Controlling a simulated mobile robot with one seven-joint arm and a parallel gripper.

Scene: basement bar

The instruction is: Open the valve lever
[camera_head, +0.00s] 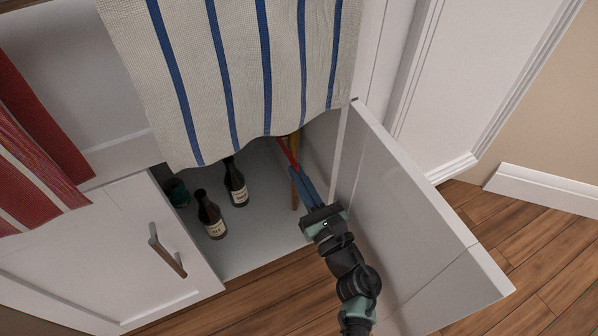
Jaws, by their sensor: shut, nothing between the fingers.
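A thin red bar (287,152), which looks like the valve lever, shows inside the open cabinet just under the towel's lower edge. Its upper end is hidden by the towel, and the valve body is not visible. An orange-brown upright piece (295,194), perhaps a pipe, stands beside it. My gripper (297,173) reaches into the cabinet from the lower right. Its blue fingers are shut with nothing between them. Their tips are at the lower end of the red bar; I cannot tell whether they touch it.
The white cabinet door (415,220) stands open right of my arm. A striped towel (245,75) hangs over the opening. Two dark bottles (211,217) (236,185) and a green round object (177,192) stand inside at left. A closed door with a handle (166,257) is further left.

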